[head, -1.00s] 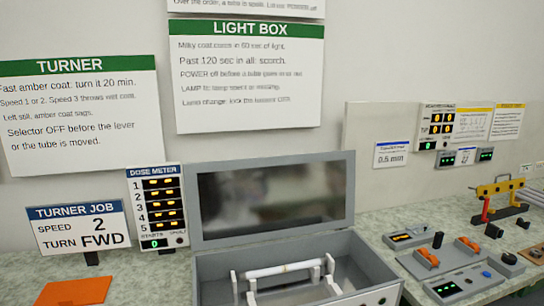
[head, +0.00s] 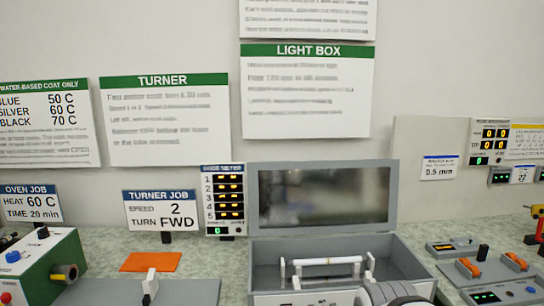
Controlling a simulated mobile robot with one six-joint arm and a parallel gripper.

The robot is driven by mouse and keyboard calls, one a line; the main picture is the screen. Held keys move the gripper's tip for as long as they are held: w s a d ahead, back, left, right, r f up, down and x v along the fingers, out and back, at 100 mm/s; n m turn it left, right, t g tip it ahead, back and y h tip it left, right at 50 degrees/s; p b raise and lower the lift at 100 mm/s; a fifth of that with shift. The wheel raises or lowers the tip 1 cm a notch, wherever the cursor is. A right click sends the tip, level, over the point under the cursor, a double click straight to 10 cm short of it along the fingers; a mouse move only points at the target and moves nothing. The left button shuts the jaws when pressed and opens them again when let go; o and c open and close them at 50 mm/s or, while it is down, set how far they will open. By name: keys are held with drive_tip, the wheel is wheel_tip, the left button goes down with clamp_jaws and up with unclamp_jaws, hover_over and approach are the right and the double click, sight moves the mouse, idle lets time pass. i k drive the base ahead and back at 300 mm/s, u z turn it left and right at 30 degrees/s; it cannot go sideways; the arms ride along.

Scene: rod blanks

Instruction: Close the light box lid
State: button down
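The light box (head: 415,270) stands on the bench at the lower right of centre in the head view. Its grey lid (head: 392,200) is open and stands upright at the back, with a dark glossy panel on its inner face. Inside the box a pale rod (head: 328,261) lies level across two white supports. The box's front is partly cut off by the lower picture edge and covered by a rounded grey and white part, probably of my arm. The fingers of my gripper cannot be made out, and nothing is seen touching the lid.
The dose meter (head: 223,200) stands just left of the lid. A green machine (head: 45,268) and an orange sheet (head: 151,262) are further left. A grey device with orange levers (head: 468,267) stands close on the right. The wall is behind the lid.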

sight(334, 196)
drive_tip(key=i, duration=1)
drive_tip(key=u, duration=0.05)
